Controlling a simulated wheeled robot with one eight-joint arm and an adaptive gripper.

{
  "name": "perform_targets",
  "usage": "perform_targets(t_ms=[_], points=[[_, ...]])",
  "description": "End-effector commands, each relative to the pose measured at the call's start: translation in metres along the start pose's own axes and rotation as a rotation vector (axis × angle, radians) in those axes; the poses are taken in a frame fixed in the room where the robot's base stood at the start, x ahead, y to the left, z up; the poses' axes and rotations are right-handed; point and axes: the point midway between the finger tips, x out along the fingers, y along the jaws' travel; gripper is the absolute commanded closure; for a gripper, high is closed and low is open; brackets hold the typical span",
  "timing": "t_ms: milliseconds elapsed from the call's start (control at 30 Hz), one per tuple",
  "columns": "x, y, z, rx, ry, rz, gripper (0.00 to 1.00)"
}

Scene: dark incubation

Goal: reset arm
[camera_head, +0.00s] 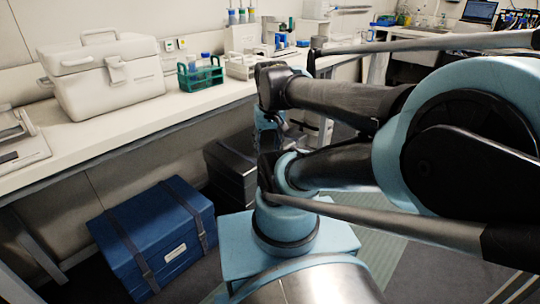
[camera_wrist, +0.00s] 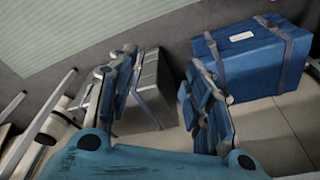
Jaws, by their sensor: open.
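My arm fills the right and middle of the head view, folded in front of the bench, with its blue and dark links close to the camera. My gripper shows in the wrist view (camera_wrist: 165,108), with its two blue-grey fingers spread apart. It is open and nothing is between the fingers. Behind the fingers are the floor, a grey case (camera_wrist: 150,90) and a blue case (camera_wrist: 255,62). In the head view I cannot make out the fingertips clearly among the arm links.
A white bench (camera_head: 120,128) runs along the wall. It carries a white cooler box (camera_head: 103,78), a green tube rack (camera_head: 200,74) and a white rack (camera_head: 240,66). The blue case (camera_head: 150,235) stands on the floor below, beside a dark case (camera_head: 232,170). A laptop (camera_head: 479,12) is at the far right.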

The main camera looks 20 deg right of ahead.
Motion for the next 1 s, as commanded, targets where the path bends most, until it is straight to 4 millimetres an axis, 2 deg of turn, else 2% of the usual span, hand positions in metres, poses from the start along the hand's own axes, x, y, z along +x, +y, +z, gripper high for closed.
perform_targets(t_ms=[100,200,1000], points=[[0.018,0.006,0.015,-0.03,0.007,0.003,0.54],[0.022,0.007,0.02,-0.042,0.009,0.004,0.54],[0.023,0.007,0.019,-0.044,0.01,0.004,0.54]])
